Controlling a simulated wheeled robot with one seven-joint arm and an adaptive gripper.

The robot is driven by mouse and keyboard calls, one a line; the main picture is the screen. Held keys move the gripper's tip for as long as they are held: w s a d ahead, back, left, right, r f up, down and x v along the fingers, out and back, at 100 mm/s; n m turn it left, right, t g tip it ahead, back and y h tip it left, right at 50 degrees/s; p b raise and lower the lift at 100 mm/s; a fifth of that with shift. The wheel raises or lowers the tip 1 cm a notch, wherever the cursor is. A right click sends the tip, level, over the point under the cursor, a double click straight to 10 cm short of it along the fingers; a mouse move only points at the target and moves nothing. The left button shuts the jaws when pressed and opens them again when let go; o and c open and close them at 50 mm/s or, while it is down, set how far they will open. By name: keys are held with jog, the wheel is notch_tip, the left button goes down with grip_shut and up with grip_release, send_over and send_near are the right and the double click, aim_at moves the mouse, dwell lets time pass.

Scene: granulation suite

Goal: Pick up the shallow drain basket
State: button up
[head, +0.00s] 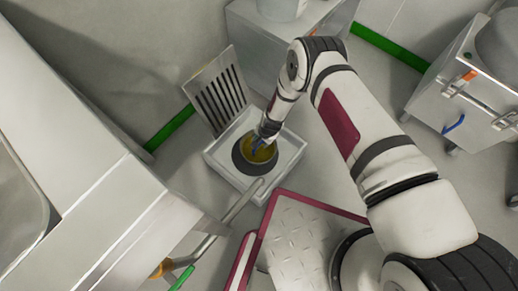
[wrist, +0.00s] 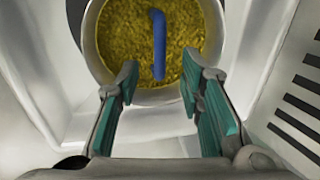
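The shallow drain basket (wrist: 150,97) is a round metal bowl with yellow granular matter (wrist: 125,40) inside. A blue upright handle (wrist: 158,45) stands over its middle. In the head view the basket (head: 264,156) sits in a pale square drain box (head: 218,160), partly hidden by my wrist. My gripper (wrist: 160,82) is open, its green-padded fingers apart at the basket's near rim, with the handle lined up between them in the picture.
A slotted grate (head: 217,92) stands tilted at the box's back left edge; its slots also show at the right of the wrist view (wrist: 302,105). A metal cabinet (head: 80,150) and a pipe (head: 243,200) are close on the left. A wheeled metal unit (head: 465,95) stands at right.

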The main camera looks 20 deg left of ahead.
jog(key=b, duration=0.3)
send_over(261, 156)
jog(key=w+a, duration=0.2)
jog(key=w, duration=0.1)
notch_tip(261, 156, down, 6)
jog(key=shift+r, duration=0.2)
grip_shut()
